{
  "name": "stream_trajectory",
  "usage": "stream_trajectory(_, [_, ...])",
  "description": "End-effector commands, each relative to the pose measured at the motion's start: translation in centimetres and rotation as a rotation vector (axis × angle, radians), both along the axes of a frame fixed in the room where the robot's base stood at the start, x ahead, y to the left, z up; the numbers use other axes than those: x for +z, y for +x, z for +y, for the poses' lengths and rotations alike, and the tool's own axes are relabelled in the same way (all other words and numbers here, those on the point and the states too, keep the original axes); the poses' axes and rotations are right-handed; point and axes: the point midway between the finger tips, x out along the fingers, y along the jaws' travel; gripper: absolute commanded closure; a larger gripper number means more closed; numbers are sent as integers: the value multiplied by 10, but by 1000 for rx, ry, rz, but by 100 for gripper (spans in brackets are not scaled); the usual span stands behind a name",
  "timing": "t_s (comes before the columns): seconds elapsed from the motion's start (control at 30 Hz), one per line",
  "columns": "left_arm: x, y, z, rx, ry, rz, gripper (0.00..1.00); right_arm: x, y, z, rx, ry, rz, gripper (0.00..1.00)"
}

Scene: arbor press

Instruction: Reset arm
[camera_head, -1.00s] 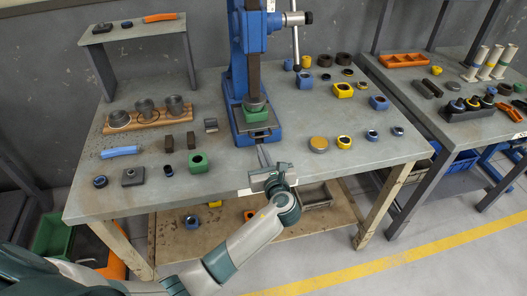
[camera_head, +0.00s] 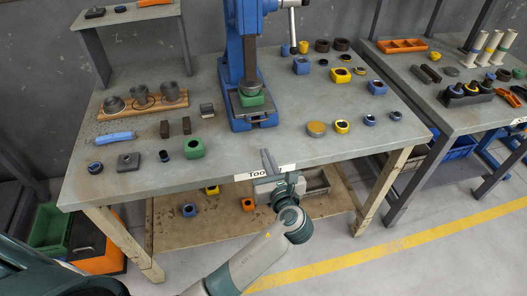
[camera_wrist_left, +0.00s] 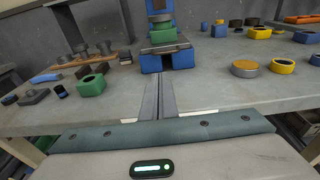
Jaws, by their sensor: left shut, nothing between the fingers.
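My left gripper (camera_head: 267,160) is at the front edge of the table in the head view, in front of the arbor press. Its fingers are shut with nothing between them. They also show in the left wrist view (camera_wrist_left: 158,82), pointing toward the press. The blue arbor press (camera_head: 243,55) stands at the middle of the table, with a green block (camera_head: 250,101) on its base under the ram. The fingertips are apart from the press. My right gripper is in neither view.
The grey table (camera_head: 225,160) carries a green nut-like block (camera_head: 194,148) at left and a tan disc (camera_head: 316,129) and yellow ring (camera_head: 342,126) at right. A wooden holder (camera_head: 150,103) bears several dark cylinders. The tabletop directly before the press is clear.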

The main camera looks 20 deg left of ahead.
Motion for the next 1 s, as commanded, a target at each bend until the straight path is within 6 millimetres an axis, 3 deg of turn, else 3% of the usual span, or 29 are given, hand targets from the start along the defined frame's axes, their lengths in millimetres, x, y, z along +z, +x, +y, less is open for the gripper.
stream_trajectory(0.73, [0,-7,-4,2,-9,-1,100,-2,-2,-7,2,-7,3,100])
stream_trajectory(0.87, [-9,-14,1,15,-77,-5,100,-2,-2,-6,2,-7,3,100])
stream_trajectory(1.0, [-34,-33,13,62,-264,-21,100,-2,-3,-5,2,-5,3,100])
